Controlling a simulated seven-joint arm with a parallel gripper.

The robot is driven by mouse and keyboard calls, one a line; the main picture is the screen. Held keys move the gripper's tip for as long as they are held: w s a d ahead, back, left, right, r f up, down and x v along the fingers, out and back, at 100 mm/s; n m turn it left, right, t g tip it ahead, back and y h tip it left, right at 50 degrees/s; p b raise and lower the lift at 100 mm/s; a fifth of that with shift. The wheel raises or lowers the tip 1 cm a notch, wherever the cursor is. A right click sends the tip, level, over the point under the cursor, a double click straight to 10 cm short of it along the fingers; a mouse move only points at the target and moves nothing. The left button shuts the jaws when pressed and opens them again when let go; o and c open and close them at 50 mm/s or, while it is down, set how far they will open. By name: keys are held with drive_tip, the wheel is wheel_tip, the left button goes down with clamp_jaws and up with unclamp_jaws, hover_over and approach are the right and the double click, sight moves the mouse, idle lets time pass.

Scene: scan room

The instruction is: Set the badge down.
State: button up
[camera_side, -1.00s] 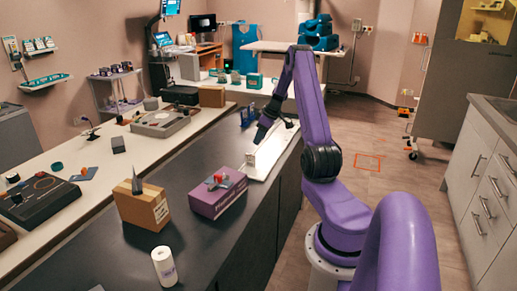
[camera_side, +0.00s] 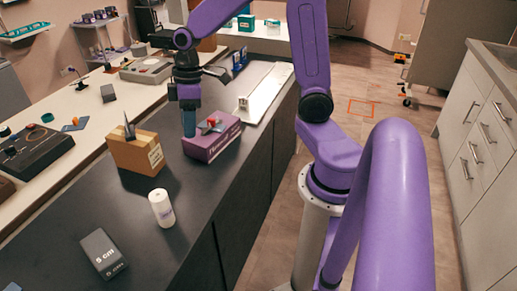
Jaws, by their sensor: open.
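I cannot pick out a badge for certain in the side view. My gripper (camera_side: 189,124) points down over the dark counter (camera_side: 88,206), beside the left end of a purple box (camera_side: 206,148). It is open, and I see nothing held in it. Its blue fingers overlap the box's edge in the picture, and I cannot tell whether they touch it. A small red and grey object (camera_side: 211,122) lies on top of the purple box, just right of the fingers.
A cardboard box (camera_side: 134,154) with a dark wedge on top stands left of my gripper. A white cylinder (camera_side: 161,208) and a dark box marked "5 cm" (camera_side: 103,253) are nearer. A long white tray (camera_side: 266,92) lies behind. The near counter has free room.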

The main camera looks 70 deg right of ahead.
drive_tip(key=s+a+n, duration=0.2)
drive_tip(key=s, duration=0.8)
drive_tip(key=s+a+r+n+h, duration=0.1)
drive_tip(key=s+a+n, duration=0.1)
drive_tip(key=s, duration=0.8)
drive_tip(key=shift+s+a+n+h, duration=0.15)
drive_tip(key=shift+a+n+h, duration=0.15)
drive_tip(key=shift+a+n, duration=0.15)
